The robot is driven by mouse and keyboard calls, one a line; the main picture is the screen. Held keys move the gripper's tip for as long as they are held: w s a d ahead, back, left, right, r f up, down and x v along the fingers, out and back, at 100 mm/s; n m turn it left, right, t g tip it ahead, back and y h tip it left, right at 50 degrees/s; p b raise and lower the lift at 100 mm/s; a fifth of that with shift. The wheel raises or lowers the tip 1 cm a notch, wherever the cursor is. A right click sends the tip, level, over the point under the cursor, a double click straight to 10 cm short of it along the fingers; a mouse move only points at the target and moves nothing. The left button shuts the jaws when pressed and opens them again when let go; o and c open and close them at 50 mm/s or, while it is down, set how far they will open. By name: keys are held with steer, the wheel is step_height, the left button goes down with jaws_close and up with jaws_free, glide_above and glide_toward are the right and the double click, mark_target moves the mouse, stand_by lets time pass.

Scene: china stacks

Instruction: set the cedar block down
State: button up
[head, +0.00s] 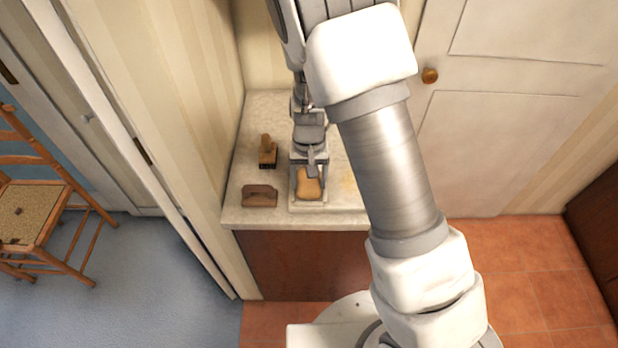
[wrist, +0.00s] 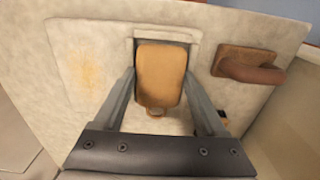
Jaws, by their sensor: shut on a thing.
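The cedar block (wrist: 160,78) is a tan, rounded piece between the two fingers of my gripper (wrist: 160,88) in the wrist view. My gripper is shut on its sides. In the head view the block (head: 308,186) shows below my gripper (head: 311,168), over a pale shallow square tray (head: 308,208) near the counter's front edge. The tray's rim (wrist: 166,33) also shows around the block's far end in the wrist view. I cannot tell whether the block touches the tray's floor.
The marble counter (head: 278,217) carries a brown wooden piece with a handle (head: 260,196) left of the tray and a small upright brush (head: 267,153) behind it. A wall stands close at the left. My arm hides much of the counter's right side.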

steer(key=shift+s+d+f+b, duration=0.1)
steer(key=shift+s+f+b, duration=0.25)
steer(key=shift+f+b, duration=0.3)
steer(key=o, duration=1.3)
steer(key=shift+f, duration=0.1)
steer(key=shift+r+p, duration=0.6)
step_height(320, 180, up, 11)
step_height(320, 180, up, 14)
steer(key=t+y, duration=0.2)
glide_above(309, 182)
steer(key=s+d, duration=0.6)
steer(key=s, duration=0.1)
steer(key=s+d+r+t+h, duration=0.1)
steer(key=s+d+r, duration=0.2)
steer(key=s, duration=0.2)
steer(key=s+d+r+t+h, duration=0.1)
steer(key=s+d+r+t, duration=0.1)
steer(key=s, duration=0.4)
steer(key=shift+s+d+r+t, duration=0.3)
steer(key=shift+d+r, duration=0.1)
steer(key=shift+d, duration=0.35)
